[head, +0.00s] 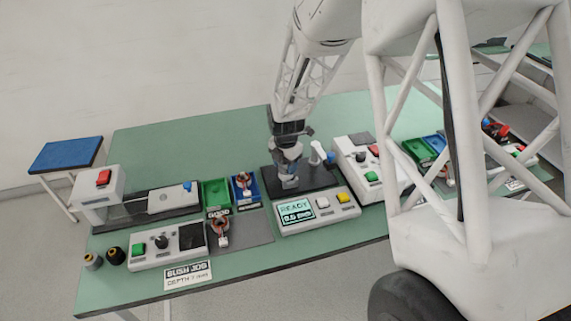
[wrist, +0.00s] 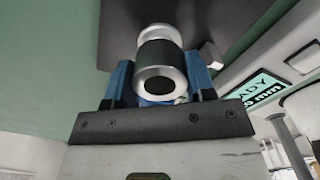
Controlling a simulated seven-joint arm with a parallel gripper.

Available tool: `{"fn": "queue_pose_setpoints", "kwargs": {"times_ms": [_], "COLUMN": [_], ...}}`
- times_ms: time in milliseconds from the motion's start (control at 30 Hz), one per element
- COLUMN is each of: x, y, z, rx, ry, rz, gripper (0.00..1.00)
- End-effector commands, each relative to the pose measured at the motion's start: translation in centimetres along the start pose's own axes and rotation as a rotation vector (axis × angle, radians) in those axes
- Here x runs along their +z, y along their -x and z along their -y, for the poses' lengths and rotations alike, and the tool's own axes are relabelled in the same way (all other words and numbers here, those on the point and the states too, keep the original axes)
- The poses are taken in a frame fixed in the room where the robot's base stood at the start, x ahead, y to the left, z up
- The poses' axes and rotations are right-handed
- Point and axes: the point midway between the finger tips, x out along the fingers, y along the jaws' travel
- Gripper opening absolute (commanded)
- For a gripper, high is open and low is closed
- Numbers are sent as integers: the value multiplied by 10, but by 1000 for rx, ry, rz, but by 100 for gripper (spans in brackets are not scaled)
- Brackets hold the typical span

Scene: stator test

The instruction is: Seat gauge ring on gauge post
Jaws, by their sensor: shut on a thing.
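My gripper (head: 288,165) points down over the dark plate of the test station, right of the blue tray. In the wrist view its blue fingers (wrist: 160,88) are shut on a silver cylinder with a black band and a dark round opening in its near end. This looks like the gauge ring (wrist: 160,60). A paler silver round part (wrist: 153,32) shows beyond the band, against the dark plate (wrist: 190,22). I cannot tell whether it belongs to the held piece or is the post. A white upright post (head: 316,153) stands just right of my gripper, with a blue part beside it.
A meter (head: 318,210) reading READY stands in front of the plate. A control box (head: 365,165) is close on the right. Green (head: 215,195) and blue (head: 245,190) trays lie left, with a copper-wound piece (head: 221,230) in front. The rear left of the table is clear.

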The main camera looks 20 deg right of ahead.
Motion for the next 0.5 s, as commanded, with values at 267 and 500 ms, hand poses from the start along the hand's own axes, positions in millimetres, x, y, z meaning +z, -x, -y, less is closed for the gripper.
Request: {"fn": "queue_pose_setpoints", "kwargs": {"times_ms": [267, 500], "x": [0, 0], "y": [-4, -8], "z": [0, 0], "rx": [0, 0], "ry": [0, 0], "rz": [0, 0], "gripper": [16, 16]}}
